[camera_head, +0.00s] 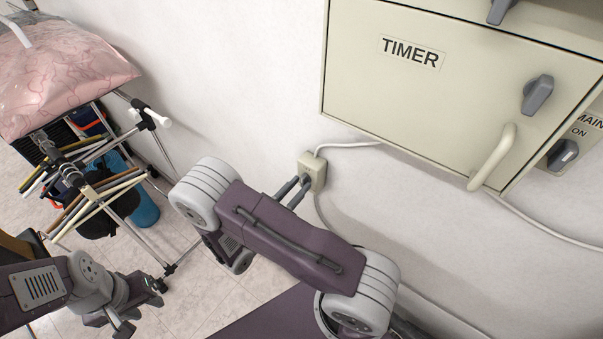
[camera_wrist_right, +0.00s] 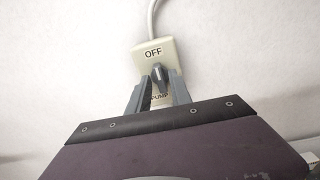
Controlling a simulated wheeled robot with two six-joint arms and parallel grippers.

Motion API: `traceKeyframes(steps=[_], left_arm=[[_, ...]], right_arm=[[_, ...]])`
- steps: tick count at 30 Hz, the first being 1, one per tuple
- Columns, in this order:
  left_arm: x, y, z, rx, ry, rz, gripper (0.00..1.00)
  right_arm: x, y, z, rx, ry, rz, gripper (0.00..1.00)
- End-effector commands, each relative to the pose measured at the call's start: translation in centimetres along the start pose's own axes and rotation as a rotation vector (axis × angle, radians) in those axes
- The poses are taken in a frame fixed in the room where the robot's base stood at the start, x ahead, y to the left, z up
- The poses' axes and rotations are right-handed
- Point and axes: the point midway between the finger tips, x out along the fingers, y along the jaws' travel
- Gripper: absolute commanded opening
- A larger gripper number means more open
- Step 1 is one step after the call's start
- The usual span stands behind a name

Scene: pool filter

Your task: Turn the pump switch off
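The pump switch is a small cream box (camera_head: 317,165) on the wall, left of and below the TIMER cabinet. In the right wrist view its plate (camera_wrist_right: 170,51) reads OFF at the top and a partly hidden PUMP at the bottom. Its dark lever (camera_wrist_right: 159,75) stands in the middle, its upper end near the OFF label. My right gripper (camera_head: 301,183) is at the box. In the right wrist view its two fingers (camera_wrist_right: 160,82) are apart, one on each side of the lever; contact is unclear. My left gripper (camera_head: 138,305) is open and empty, low at left.
The TIMER cabinet (camera_head: 400,90) has a grey knob (camera_head: 538,94) and a handle (camera_head: 493,157). A MAIN switch (camera_head: 562,154) is at the right edge. A rack (camera_head: 150,225) with poles stands at left, with a pink bag (camera_head: 60,75) above it. White cables run along the wall.

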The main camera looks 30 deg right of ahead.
Motion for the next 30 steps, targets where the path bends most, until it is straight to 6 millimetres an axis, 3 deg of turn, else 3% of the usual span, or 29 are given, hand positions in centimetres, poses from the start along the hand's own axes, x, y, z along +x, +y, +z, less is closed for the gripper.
traceKeyframes(steps=[8,21,30], left_arm=[[0.4,0.0,0.1,0.0,-0.002,0.0,0.36],[0.3,0.0,0.1,0.0,-0.001,0.0,0.36],[0.3,0.0,0.1,0.0,-0.001,0.0,0.36]], right_arm=[[-0.1,0.0,-0.2,0.004,-0.001,0.001,0.26],[-5.6,0.1,-0.2,0.006,-0.001,0.003,0.26],[-6.0,0.0,-0.2,0.006,-0.001,0.0,0.26]])
